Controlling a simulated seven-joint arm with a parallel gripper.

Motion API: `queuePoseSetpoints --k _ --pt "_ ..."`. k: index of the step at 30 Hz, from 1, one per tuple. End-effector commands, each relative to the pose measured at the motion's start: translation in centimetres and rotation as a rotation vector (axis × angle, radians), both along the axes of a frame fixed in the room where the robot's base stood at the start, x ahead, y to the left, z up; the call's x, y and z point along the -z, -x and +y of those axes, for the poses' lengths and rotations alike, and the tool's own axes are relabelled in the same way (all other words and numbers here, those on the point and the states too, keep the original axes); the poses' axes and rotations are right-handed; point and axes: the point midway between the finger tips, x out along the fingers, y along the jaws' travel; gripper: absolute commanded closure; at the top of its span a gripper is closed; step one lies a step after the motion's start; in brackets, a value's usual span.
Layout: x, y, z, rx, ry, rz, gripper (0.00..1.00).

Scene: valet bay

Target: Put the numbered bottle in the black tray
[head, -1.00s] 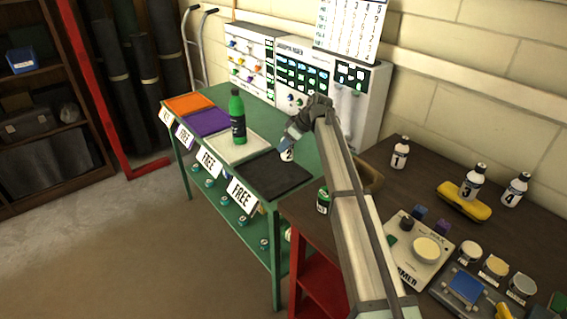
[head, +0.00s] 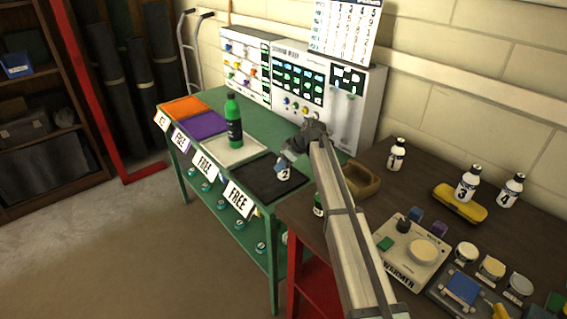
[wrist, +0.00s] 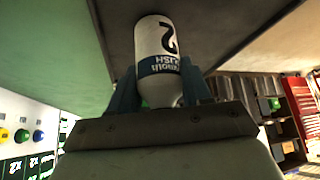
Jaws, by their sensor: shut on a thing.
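A white bottle with a black 2 and a blue label band (wrist: 160,60) is between the fingers of my gripper (wrist: 160,95) in the wrist view. In the head view the bottle (head: 283,174) is at or just above the black tray (head: 257,187); I cannot tell whether its base touches the tray. My gripper (head: 288,158) is shut on it from above, on the far right side of the tray. The black tray lies at the right end of the green table's row of trays.
A green bottle (head: 233,122) stands on the white tray (head: 214,150) beside the black one. Purple (head: 203,124) and orange (head: 184,107) trays lie further left.

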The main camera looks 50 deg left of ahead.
Motion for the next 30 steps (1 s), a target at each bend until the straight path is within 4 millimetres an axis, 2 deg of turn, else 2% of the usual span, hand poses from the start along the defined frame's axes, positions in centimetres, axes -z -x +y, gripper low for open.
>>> queuePoseSetpoints --k 1,2,9,20,26,30 --pt "0.1 0.0 0.0 0.0 0.0 0.0 0.87" --pt "0.1 0.0 0.0 0.0 0.0 0.0 0.49" --pt "0.1 0.0 0.0 0.0 0.0 0.0 0.26" --pt "-0.5 -0.1 -0.2 0.001 0.0 -0.001 0.26" --pt "-2.9 -0.6 -1.7 0.001 -0.002 -0.001 0.26" --pt "-5.2 -1.2 -3.1 0.001 -0.002 -0.001 0.26"
